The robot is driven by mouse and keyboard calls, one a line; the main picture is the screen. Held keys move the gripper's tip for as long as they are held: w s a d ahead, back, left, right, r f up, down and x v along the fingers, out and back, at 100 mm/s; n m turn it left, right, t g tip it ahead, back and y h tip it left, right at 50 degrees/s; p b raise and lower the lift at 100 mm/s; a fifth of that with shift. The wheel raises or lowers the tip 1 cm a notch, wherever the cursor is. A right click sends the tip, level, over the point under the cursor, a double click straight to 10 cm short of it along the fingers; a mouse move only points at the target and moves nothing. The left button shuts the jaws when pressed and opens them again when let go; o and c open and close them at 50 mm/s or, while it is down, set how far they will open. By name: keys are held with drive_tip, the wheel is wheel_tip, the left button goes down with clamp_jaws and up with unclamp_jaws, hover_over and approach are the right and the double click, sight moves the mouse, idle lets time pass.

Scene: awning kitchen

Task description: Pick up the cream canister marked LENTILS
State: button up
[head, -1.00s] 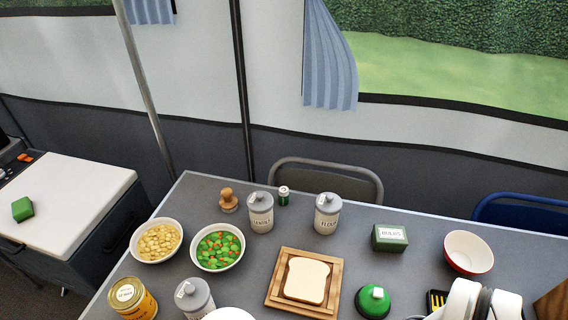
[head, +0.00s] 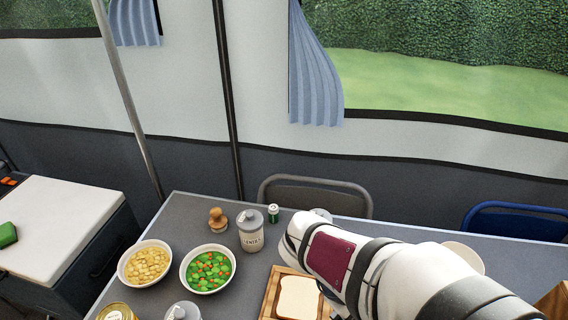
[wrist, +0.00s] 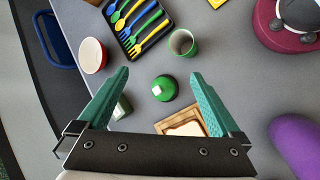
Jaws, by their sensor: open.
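The cream canister with a grey lid (head: 250,232) stands upright at the back of the table in the head view. Its small label looks like LENTILS. It is beside a wooden stamp-like object and a small green jar, and nothing holds it. My gripper (wrist: 159,77) is open and empty in the wrist view, its two green fingers spread above the table around a green domed object (wrist: 165,89). The canister does not show in the wrist view. In the head view my arm crosses the right side and the gripper itself is hidden.
Another grey-lidded canister (head: 183,312) stands at the front. Bowls of yellow pieces (head: 146,263) and green-and-red pieces (head: 208,269) stand left of the canister. Bread on a wooden board (head: 268,297) is to its right. A cutlery tray (wrist: 157,46) and green cup (wrist: 183,43) lie beyond my gripper.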

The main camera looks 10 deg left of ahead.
drive_tip(key=w+a+f+n+t+h, duration=0.15)
drive_tip(key=w+a+n+t, duration=0.25)
drive_tip(key=w+a+n, duration=0.4)
drive_tip(key=n+t+y, duration=0.7)
drive_tip(key=n+t, duration=0.1)
drive_tip(key=n, duration=0.9)
approach(251, 230)
drive_tip(key=shift+s+a+f, duration=0.4)
drive_tip(key=shift+s+f, duration=0.05)
drive_tip(key=shift+f, duration=0.15)
drive_tip(key=shift+s+a+f, duration=0.4)
drive_tip(key=shift+s+f, duration=0.05)
drive_tip(key=shift+f, duration=0.15)
drive_tip(key=x, duration=1.5)
drive_tip(key=shift+w+a+f, duration=0.1)
drive_tip(key=shift+w, duration=0.2)
drive_tip(key=c, duration=1.3)
